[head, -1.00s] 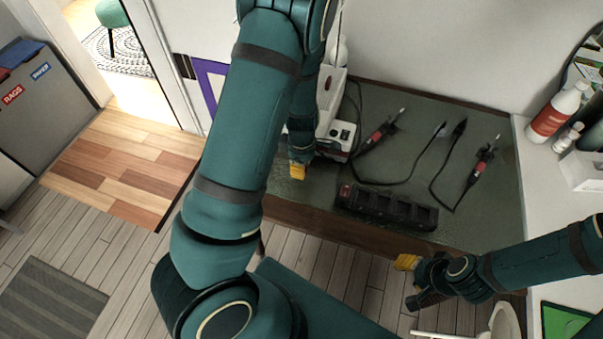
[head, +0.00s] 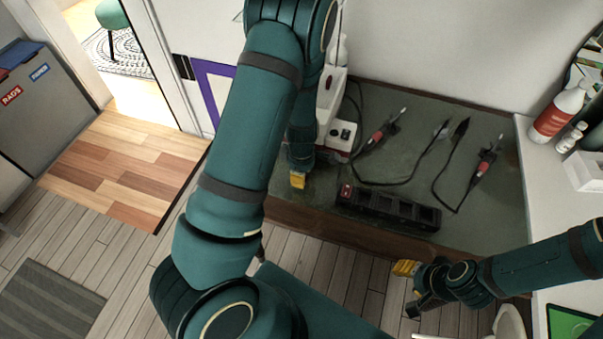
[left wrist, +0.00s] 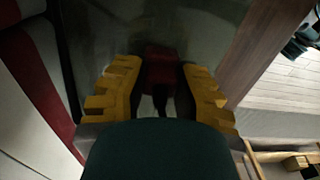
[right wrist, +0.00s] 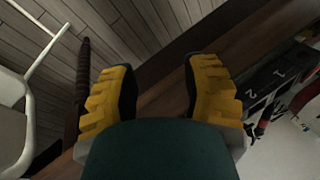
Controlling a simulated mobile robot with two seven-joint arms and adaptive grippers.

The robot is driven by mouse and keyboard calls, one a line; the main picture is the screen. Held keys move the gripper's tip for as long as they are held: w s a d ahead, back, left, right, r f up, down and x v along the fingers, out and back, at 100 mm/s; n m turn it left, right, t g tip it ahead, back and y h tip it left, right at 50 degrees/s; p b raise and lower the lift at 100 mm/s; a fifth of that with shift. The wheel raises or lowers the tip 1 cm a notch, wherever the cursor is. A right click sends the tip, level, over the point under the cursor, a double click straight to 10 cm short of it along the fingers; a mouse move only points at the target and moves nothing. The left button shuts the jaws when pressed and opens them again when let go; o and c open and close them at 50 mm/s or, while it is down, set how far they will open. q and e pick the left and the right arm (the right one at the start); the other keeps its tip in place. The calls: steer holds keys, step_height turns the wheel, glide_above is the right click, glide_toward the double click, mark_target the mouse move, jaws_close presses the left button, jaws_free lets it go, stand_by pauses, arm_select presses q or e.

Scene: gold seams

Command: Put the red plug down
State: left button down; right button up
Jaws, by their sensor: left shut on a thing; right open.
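The red plug (left wrist: 161,68) shows as a dark red block with a black part behind it, between the yellow fingers of my left gripper (left wrist: 160,92) in the left wrist view. The fingers are shut on it. In the head view my left gripper (head: 297,180) is low over the green mat, just left of the black power strip (head: 390,208), and the plug is hidden there. I cannot tell whether the plug touches the mat. My right gripper (head: 405,268) is open and empty by the bench's front edge; its spread fingers show in the right wrist view (right wrist: 160,90).
A white and red station (head: 330,120) stands behind the left gripper. Two red-handled tools (head: 383,132) (head: 484,165) and black cables lie on the green mat (head: 470,225). White bottles (head: 560,110) stand on the right counter. The mat's front right is clear.

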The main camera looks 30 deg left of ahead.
arm_select(q)
steer(key=c, duration=0.9)
jaws_free()
steer(key=shift+o, duration=0.2)
